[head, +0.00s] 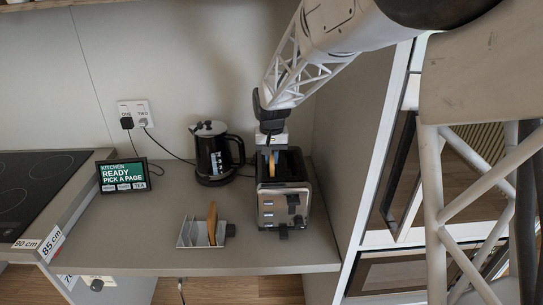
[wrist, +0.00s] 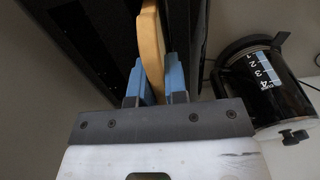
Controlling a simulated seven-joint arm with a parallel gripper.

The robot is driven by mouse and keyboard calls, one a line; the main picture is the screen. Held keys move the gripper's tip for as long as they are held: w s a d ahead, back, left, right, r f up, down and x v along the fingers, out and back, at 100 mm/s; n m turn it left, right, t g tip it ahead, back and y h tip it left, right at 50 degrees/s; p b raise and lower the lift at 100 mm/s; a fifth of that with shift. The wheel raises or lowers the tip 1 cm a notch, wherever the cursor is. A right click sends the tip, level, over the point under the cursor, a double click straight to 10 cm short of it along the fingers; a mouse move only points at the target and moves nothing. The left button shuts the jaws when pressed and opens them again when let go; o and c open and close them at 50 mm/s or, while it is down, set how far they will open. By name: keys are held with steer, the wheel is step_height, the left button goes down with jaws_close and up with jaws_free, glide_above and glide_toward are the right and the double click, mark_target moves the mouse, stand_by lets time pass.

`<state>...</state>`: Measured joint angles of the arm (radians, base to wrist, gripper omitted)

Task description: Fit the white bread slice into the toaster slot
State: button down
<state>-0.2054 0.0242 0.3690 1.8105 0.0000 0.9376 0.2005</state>
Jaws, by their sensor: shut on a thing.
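The toaster (head: 284,203), silver with a black top, stands at the right of the counter. My gripper (head: 271,148) is over its top, pointing down. In the wrist view my gripper (wrist: 154,68) has its blue fingers shut on a bread slice (wrist: 152,40), seen edge-on with a tan crust. The slice lies between dark walls of the toaster (wrist: 85,45), lined up with a slot and seemingly partly inside; its depth is hidden. A small part of the held slice (head: 272,158) shows in the head view. Another brown-edged slice (head: 212,223) stands in the rack.
The rack (head: 190,236) stands on the counter left of the toaster. A black kettle (head: 213,155) stands behind, left of the toaster, and shows in the wrist view (wrist: 265,85). A tablet (head: 123,176) and cooktop (head: 35,185) are farther left. A side panel stands close right.

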steer(key=c, duration=1.1)
jaws_free()
steer(key=shift+r, duration=3.95)
